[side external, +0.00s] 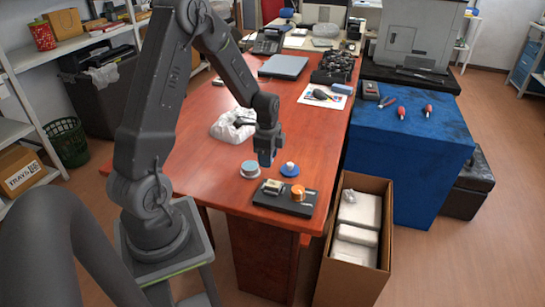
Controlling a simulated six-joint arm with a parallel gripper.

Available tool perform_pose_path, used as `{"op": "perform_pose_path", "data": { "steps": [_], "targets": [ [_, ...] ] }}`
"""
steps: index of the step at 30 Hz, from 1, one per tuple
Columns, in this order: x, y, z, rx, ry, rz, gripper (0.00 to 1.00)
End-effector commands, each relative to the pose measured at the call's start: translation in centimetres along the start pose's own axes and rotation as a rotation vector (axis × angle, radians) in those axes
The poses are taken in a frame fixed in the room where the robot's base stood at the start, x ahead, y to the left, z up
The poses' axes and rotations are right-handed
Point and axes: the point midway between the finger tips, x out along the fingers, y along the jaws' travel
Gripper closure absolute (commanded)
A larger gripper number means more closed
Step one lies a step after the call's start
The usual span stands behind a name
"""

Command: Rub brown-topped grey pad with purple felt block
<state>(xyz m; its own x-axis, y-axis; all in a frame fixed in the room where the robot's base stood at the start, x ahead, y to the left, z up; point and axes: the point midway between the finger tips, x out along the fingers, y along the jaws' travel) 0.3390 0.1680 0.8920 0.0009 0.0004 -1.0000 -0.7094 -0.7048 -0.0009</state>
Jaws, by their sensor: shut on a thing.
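My gripper (266,160) points down low over the near end of the red-brown table (215,174), between two small round things. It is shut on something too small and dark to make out. A grey disc with a pale blue top (250,168) stands just left of it. A blue disc with a white knob (290,170) stands just right of it. A black tray (284,207) in front holds an orange round piece (298,191) and a small pale block (272,187). I cannot pick out a purple felt block or surely tell a brown-topped grey pad.
A crumpled white bag (228,127) lies behind my gripper. An open cardboard box (381,245) with white packages stands right of the table's near edge. A blue-covered table (415,135) with tools stands at right. The table's left front is clear.

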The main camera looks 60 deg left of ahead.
Motion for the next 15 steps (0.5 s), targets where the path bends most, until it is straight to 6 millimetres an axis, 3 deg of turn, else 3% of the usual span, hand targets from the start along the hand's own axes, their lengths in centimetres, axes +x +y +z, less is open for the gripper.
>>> {"op": "perform_pose_path", "data": {
  "steps": [15],
  "targets": [
    [4.5, 0.1, 0.0, -0.002, 0.0, 0.002, 0.77]
  ]
}}
